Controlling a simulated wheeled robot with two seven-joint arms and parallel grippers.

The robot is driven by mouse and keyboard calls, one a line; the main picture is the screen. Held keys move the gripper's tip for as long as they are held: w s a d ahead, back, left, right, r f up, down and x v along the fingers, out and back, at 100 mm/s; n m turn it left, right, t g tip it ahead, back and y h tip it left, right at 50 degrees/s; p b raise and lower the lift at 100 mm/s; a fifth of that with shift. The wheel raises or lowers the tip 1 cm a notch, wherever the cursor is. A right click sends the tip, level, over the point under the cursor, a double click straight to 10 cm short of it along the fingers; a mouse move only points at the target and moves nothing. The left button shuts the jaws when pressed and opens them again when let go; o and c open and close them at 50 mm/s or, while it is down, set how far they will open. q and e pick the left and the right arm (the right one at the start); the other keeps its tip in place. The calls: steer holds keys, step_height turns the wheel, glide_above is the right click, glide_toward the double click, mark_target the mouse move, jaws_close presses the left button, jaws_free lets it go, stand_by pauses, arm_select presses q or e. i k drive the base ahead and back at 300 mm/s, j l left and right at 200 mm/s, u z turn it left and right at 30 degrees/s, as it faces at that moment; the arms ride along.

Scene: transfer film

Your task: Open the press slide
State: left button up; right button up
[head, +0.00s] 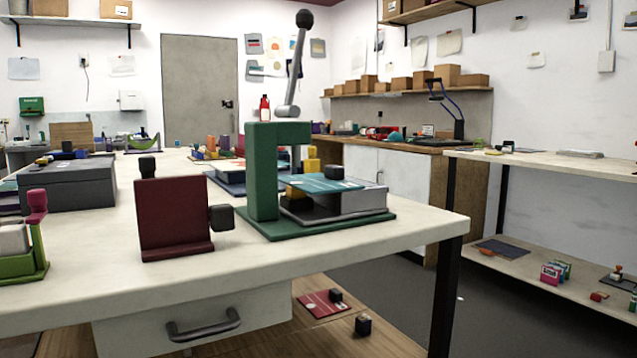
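A green press (264,178) stands on the white worktable near its right end. Its grey lever with a black knob (305,20) points up. A grey slide block (355,201) sits low in the press on the green base, with a teal sheet (322,184) lying on top and a small dark block on the sheet. A yellow part (312,163) shows above the sheet. I cannot tell how far the slide is drawn out. Neither of my grippers shows in the head view.
A maroon upright plate (172,215) with a black knob stands left of the press, close to it. A grey box (68,185) and a green-based device (20,255) are farther left. The table's front edge (330,262) is clear. Shelves stand at the right.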

mark_target(313, 210)
steer(key=i+l+u, duration=0.15)
steer(key=l, duration=0.25)
steer(key=i+l+u, duration=0.1)
steer(key=l, duration=0.3)
steer(key=i+l+u, duration=0.15)
steer(key=l, duration=0.25)
steer(key=l+u, duration=0.1)
steer(key=l, duration=0.3)
